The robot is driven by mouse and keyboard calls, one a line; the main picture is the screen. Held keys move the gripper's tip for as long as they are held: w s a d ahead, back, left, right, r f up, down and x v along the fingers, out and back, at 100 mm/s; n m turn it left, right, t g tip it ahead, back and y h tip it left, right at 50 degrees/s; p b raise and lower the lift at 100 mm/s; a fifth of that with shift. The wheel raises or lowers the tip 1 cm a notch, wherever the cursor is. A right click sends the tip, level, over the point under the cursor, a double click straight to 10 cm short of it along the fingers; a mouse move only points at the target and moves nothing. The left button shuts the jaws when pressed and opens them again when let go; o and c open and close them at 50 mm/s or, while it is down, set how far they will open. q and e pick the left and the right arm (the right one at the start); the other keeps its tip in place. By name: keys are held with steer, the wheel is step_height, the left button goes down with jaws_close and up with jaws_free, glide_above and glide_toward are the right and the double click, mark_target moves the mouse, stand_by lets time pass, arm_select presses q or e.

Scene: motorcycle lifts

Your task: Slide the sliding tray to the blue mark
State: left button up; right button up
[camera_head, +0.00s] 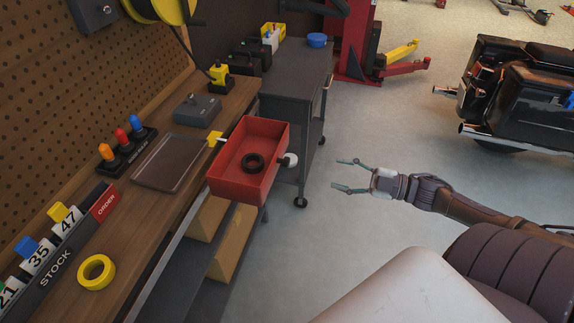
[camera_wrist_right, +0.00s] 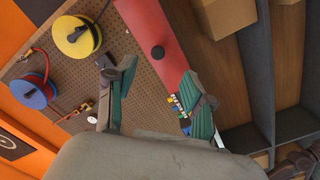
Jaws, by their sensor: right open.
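The sliding tray (camera_head: 225,186) is a red open box at the front edge of the wooden bench, with a black ring (camera_head: 253,162) inside. I cannot make out a blue mark on the rail (camera_head: 172,249). My right gripper (camera_head: 336,174) is open and empty, right of the knob and apart from it. In the right wrist view, the tray (camera_wrist_right: 150,28) and knob (camera_wrist_right: 157,52) lie beyond the open fingers (camera_wrist_right: 158,98). My left gripper is not in view.
The bench holds a grey flat tray (camera_head: 172,162), a grey box (camera_head: 198,111), colored pegs (camera_head: 122,140), a stock rack (camera_head: 60,250) and yellow tape (camera_head: 97,272). A dark cart (camera_head: 296,75) stands behind the tray. Floor between knob and gripper is clear.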

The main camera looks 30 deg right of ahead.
mark_target(289, 163)
steer(key=shift+n+y, duration=0.3)
steer(key=x, duration=0.9)
steer(key=a+r+x, duration=0.1)
steer(key=x, duration=0.3)
steer(key=shift+a, duration=0.2)
jaws_close()
